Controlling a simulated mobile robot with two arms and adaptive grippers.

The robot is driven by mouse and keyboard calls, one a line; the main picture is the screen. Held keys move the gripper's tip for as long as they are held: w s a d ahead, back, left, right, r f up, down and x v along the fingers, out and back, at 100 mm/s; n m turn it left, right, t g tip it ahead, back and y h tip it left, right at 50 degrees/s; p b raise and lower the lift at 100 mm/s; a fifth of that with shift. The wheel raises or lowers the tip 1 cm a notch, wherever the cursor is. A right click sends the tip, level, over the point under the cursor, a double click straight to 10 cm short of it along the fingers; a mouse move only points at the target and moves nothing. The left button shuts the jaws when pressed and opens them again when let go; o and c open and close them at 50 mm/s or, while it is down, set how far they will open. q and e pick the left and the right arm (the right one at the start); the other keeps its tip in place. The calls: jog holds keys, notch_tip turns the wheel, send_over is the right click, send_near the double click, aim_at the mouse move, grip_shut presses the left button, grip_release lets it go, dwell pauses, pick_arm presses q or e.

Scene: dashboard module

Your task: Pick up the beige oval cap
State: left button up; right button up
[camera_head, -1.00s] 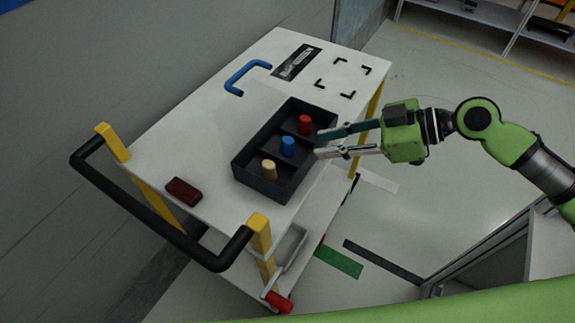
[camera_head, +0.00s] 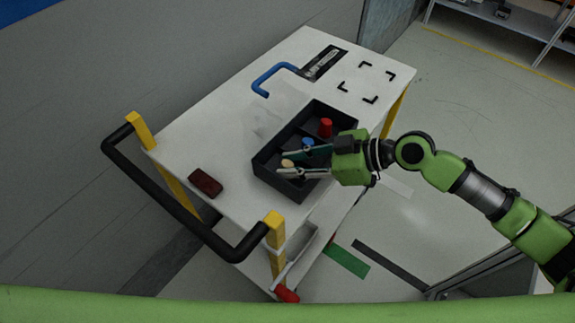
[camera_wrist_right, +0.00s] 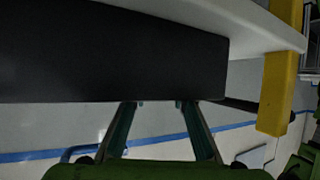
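The beige oval cap (camera_head: 287,163) is in the front compartment of the black tray (camera_head: 266,172); only its top shows, as my gripper covers the rest. My right gripper (camera_head: 280,164) reaches over the tray from the right, its two fingers apart on either side of the cap's top in the picture. I cannot tell whether they touch it. In the right wrist view the fingers (camera_wrist_right: 157,103) are apart, their tips meeting the lower edge of the tray's dark wall (camera_wrist_right: 110,55); the cap is hidden there. My left gripper is not in view.
A blue cap (camera_head: 308,143) and a red cap (camera_head: 326,127) are in the tray's other compartments. A dark red block (camera_head: 205,182) lies on the white cart top (camera_head: 225,125). A blue handle (camera_head: 270,75) stands behind, and a black push bar (camera_head: 170,212) is at the front.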

jog(key=shift+w+a+f, duration=0.2)
jog(key=shift+a+f, duration=0.1)
jog(key=shift+a, duration=0.35)
jog(key=c, duration=0.6)
